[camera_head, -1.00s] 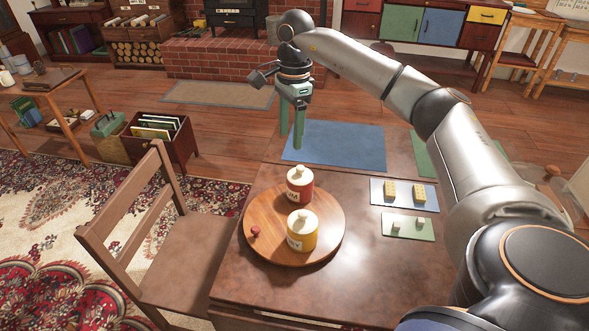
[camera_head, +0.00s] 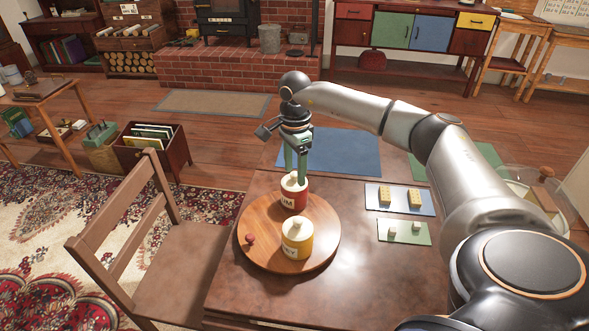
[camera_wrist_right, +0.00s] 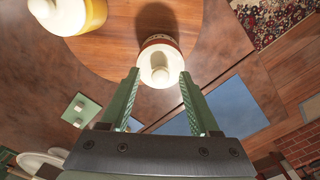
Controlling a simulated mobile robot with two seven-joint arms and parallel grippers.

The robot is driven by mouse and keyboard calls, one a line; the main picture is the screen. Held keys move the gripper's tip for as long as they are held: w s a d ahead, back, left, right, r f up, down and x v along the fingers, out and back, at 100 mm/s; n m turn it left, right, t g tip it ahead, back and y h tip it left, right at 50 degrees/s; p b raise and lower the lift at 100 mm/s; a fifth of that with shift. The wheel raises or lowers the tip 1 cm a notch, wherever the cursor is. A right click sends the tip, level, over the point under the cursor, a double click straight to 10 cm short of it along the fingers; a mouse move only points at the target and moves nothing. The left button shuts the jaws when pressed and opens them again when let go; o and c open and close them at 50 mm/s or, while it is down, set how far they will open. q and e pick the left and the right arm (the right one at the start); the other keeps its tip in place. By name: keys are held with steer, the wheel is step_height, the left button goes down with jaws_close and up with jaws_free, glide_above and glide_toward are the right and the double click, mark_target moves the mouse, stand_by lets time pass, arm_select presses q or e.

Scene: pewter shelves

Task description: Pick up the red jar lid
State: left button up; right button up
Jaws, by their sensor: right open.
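The red jar (camera_head: 289,201) stands upright on a round wooden board (camera_head: 265,252), with its cream lid (camera_wrist_right: 158,60) and pale knob on top. My right gripper (camera_head: 297,172) points down over this jar with its green fingers open. In the right wrist view the lid's knob lies between and just past the two fingertips, with a gap on each side. I cannot tell from these views how far the fingertips are above the lid. In the head view the fingers hide part of the lid. My left gripper is not in view.
A yellow jar (camera_head: 296,243) with a cream lid stands close in front of the red jar. A small red knob-like piece (camera_head: 249,239) is at the board's left. Blocks on a blue mat (camera_head: 429,201) and a green mat (camera_head: 405,239) lie to the right. A chair (camera_head: 180,270) stands at left.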

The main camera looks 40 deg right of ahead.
steer(key=shift+f, duration=0.35)
steer(key=shift+c, duration=0.3)
jaws_close()
